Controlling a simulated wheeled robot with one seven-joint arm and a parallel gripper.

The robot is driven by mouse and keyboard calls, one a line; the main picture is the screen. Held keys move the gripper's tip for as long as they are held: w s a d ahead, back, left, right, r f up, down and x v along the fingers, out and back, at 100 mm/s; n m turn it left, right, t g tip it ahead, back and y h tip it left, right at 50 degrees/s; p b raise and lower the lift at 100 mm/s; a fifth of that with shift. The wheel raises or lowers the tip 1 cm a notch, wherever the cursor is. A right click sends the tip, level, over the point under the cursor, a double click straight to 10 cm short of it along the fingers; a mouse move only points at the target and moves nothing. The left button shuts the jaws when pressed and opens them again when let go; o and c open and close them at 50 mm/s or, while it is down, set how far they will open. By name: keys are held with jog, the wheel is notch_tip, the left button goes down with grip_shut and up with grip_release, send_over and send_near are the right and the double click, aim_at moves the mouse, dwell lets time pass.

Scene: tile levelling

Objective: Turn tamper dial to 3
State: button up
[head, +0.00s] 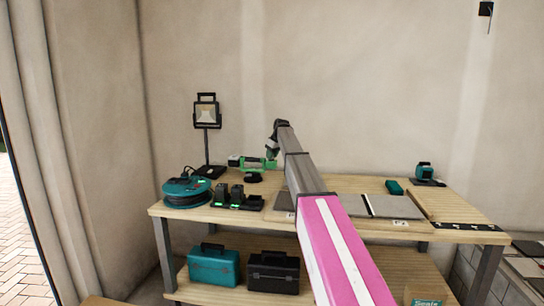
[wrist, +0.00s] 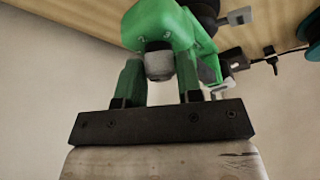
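The green tamper (head: 255,163) stands at the back of the workbench, left of my arm. In the wrist view the tamper (wrist: 168,25) fills the top middle, with a short grey knob (wrist: 159,64) facing me, which looks like the dial. My gripper (wrist: 160,68) has its two fingers apart, one on each side of the knob. I cannot tell whether they touch it. No dial numbers are readable. In the head view my gripper (head: 272,150) is small and close to the tamper's right end.
A work lamp (head: 206,112), a cable reel (head: 187,190) and a charger with batteries (head: 236,198) stand on the bench (head: 180,213) left of the tamper. Grey tiles (head: 392,206) lie to the right. Two toolboxes (head: 213,266) (head: 273,272) sit on the lower shelf.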

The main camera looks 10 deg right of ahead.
jog(key=c, duration=0.4)
jog(key=shift+o, duration=0.2)
jog(key=shift+m, duration=0.4)
jog(key=m+h, duration=0.1)
jog(key=m, duration=0.3)
jog(key=shift+s+a+m+t+h, duration=0.1)
jog(key=shift+a+m+t+h, duration=0.05)
jog(key=shift+m+t+h, duration=0.2)
jog(key=m+h, duration=0.1)
jog(key=m, duration=0.2)
jog(key=m+h, duration=0.1)
jog(key=m, duration=0.2)
jog(key=shift+a+h, duration=0.1)
jog(key=shift+h, duration=0.25)
jog(key=m+h, duration=0.1)
jog(key=m, duration=0.2)
jog(key=m+g+h, duration=0.1)
jog(key=m, duration=0.2)
jog(key=shift+w+a+m+g, duration=0.1)
jog(key=shift+w+m+g, duration=0.1)
jog(key=shift+m+g, duration=0.05)
jog(key=m+g, duration=0.1)
jog(key=m, duration=0.2)
jog(key=m+g, duration=0.1)
jog(key=m, duration=0.1)
jog(key=shift+m+h, duration=0.4)
